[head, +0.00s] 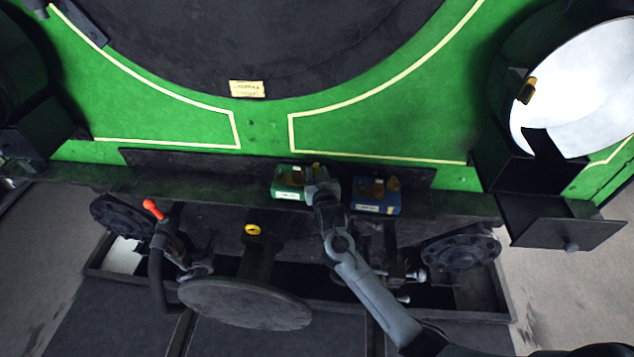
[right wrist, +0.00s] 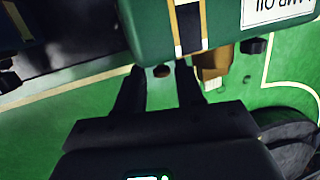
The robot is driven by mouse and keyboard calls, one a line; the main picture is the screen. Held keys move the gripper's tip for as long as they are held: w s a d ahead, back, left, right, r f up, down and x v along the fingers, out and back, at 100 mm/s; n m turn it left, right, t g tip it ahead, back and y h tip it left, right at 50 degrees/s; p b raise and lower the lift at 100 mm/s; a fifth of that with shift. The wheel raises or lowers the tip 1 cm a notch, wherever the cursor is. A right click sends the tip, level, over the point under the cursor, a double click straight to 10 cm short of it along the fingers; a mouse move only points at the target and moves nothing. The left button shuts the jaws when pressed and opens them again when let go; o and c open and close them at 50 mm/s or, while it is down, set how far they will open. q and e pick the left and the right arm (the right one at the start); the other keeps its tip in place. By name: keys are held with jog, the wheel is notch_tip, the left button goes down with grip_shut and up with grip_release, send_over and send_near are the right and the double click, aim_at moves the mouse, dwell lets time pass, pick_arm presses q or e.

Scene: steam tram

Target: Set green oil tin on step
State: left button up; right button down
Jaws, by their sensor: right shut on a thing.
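The green oil tin (head: 286,184) has a white label and a brass-coloured cap. It is at the dark step (head: 180,161) along the tram's green front; I cannot tell whether its base touches the step. My right gripper (head: 314,176) is shut on the tin at its right side in the head view. In the right wrist view the green tin (right wrist: 160,30) fills the top, its label reading upside down, and the fingertips of my right gripper (right wrist: 160,76) meet it. The tin hides the grip itself. My left gripper is out of view.
A blue tin (head: 376,206) stands just right of the green one. Below are round buffers (head: 462,250), a red-handled hose fitting (head: 153,209) and a yellow-topped coupling (head: 252,230). A large lamp (head: 585,90) is at the right. The step left of the tin is clear.

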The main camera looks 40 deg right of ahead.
jog(key=shift+f, duration=1.4)
jog(key=shift+f, duration=0.1)
jog(key=c, duration=0.7)
grip_release()
jog(key=shift+f, duration=0.15)
jog(key=shift+s+r, duration=0.1)
jog(key=shift+r, duration=0.1)
jog(key=s+a+f+n+g+y, duration=0.1)
jog(key=s+a, duration=0.5)
jog(key=s, duration=0.6)
jog(key=s+a+f+n+g+y, duration=0.1)
jog(key=s+a+n+g+y, duration=0.3)
jog(key=s, duration=0.9)
jog(key=s+a+f+n+g+y+p, duration=0.1)
jog(key=s+a+f+n+g+y, duration=0.1)
jog(key=s+a+g, duration=0.3)
jog(key=s+a+n, duration=0.1)
jog(key=s+a, duration=0.3)
jog(key=s, duration=0.4)
jog(key=shift+s+a+g+y, duration=0.2)
jog(key=shift+s+g+y, duration=0.1)
jog(key=shift+y, duration=0.1)
